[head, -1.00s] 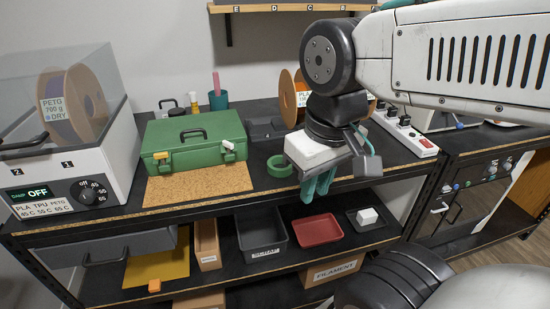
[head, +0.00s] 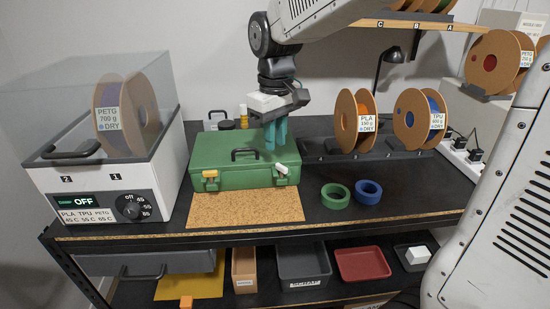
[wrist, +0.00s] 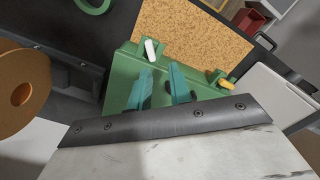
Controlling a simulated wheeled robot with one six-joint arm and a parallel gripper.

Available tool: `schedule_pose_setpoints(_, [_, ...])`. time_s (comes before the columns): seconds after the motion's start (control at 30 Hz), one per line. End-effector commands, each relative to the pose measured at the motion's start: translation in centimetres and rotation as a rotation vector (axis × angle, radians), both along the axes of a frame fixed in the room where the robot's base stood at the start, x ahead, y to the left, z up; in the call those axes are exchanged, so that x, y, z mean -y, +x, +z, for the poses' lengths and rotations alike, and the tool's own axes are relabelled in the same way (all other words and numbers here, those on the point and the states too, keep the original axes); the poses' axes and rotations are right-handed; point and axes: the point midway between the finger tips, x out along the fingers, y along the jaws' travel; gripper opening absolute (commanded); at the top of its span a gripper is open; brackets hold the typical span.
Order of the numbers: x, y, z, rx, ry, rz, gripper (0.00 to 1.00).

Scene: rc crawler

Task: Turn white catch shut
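The green case (head: 240,178) stands closed on the bench top. Its white catch (head: 281,168) is on the right of the front side and sits at a slant; in the wrist view the white catch (wrist: 151,50) lies just beyond the fingertips. The yellow catch (head: 210,174) is on the left of the front and also shows in the wrist view (wrist: 227,84). My gripper (head: 276,147) has teal fingers pointing down over the right part of the case. In the wrist view my gripper (wrist: 159,68) is open, with an empty gap between its fingers, apart from the white catch.
A cork mat (head: 245,209) lies in front of the case. A filament dryer (head: 115,190) stands close on the left. Spools (head: 355,122) on a holder and green tape (head: 335,196) and blue tape (head: 368,192) are to the right. The bench's front right is clear.

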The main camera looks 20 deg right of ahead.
Motion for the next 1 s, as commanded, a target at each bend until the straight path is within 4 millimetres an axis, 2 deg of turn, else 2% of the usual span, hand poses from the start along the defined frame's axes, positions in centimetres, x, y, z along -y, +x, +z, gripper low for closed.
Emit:
schedule_pose_setpoints(0.07, [0.9, -0.1, -1.4, -0.005, -0.001, -0.015, 0.20])
schedule_pose_setpoints(0.2, [1.2, -0.1, -3.7, -0.005, -0.001, -0.021, 0.20])
schedule_pose_setpoints(0.4, [1.3, -0.1, -6.1, -0.003, -0.001, -0.023, 0.20])
schedule_pose_setpoints(0.77, [1.3, -0.1, -6.7, -0.002, -0.001, -0.023, 0.20])
schedule_pose_setpoints(0.83, [1.3, -0.1, -6.7, -0.002, -0.001, -0.023, 0.01])
schedule_pose_setpoints(0.93, [1.3, -0.1, -6.7, -0.002, -0.001, -0.023, 0.00])
schedule_pose_setpoints(0.97, [-0.4, -0.1, -6.7, -0.002, -0.001, -0.010, 0.00])
schedule_pose_setpoints(1.0, [0.3, -0.1, -6.7, -0.002, -0.001, -0.017, 0.00])
